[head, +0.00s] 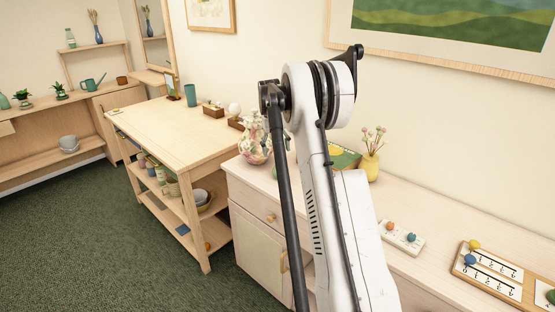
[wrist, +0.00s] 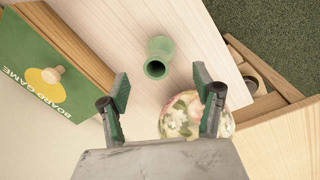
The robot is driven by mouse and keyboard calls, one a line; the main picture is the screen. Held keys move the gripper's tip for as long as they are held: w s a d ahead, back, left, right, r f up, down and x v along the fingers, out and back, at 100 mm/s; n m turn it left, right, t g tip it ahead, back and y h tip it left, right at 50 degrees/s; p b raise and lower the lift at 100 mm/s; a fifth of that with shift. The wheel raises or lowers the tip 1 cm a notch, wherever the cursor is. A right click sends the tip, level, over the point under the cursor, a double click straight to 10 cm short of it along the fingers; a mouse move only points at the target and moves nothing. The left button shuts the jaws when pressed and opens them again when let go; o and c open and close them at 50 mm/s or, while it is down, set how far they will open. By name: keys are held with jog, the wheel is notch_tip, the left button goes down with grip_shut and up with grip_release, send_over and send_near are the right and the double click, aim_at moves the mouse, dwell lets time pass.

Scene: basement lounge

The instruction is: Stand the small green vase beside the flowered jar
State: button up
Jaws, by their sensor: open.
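The small green vase (wrist: 163,46) stands on the pale wood cabinet top in the wrist view, its round dark mouth facing the camera. My gripper (wrist: 160,82) is open and empty, with its fingers apart on either side of the view. The vase shows just beyond the gap between the fingertips, not held. The flowered jar (wrist: 180,116) shows partly behind the right finger and the gripper body. In the head view the flowered jar (head: 254,140) stands at the cabinet's left end. There my arm hides the gripper, and I cannot make out the green vase clearly.
A green board game box (wrist: 45,68) lies near the vase; it shows behind my arm in the head view (head: 345,158). A yellow vase with flowers (head: 370,165) stands right of it. A wooden table (head: 165,130) adjoins on the left.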

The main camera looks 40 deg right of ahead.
jog(key=shift+a+r, duration=0.15)
jog(key=shift+r, duration=0.55)
jog(key=s+a+r+n+t, duration=0.1)
jog(key=s+a+r, duration=0.3)
jog(key=a+r, duration=0.45)
jog(key=s+a+r+n+t, duration=0.1)
jog(key=s+a+r+t, duration=0.15)
jog(key=a+r, duration=0.6)
jog(key=s+a+n+t, duration=0.1)
jog(key=s+a, duration=1.1)
jog(key=a, duration=0.3)
jog(key=s+a+f+t, duration=0.1)
jog(key=s+a+f, duration=0.1)
jog(key=s+a, duration=0.2)
jog(key=s+a+f+n+t, duration=0.1)
jog(key=s+a, duration=0.3)
jog(key=s, duration=0.4)
jog(key=s+a+f+t+y, duration=0.1)
jog(key=s+a+f, duration=0.2)
jog(key=s, duration=0.3)
jog(key=shift+s+a+f+n, duration=0.25)
jog(key=shift+a+f+n, duration=0.05)
jog(key=shift+a+f, duration=0.15)
jog(key=shift+f, duration=0.15)
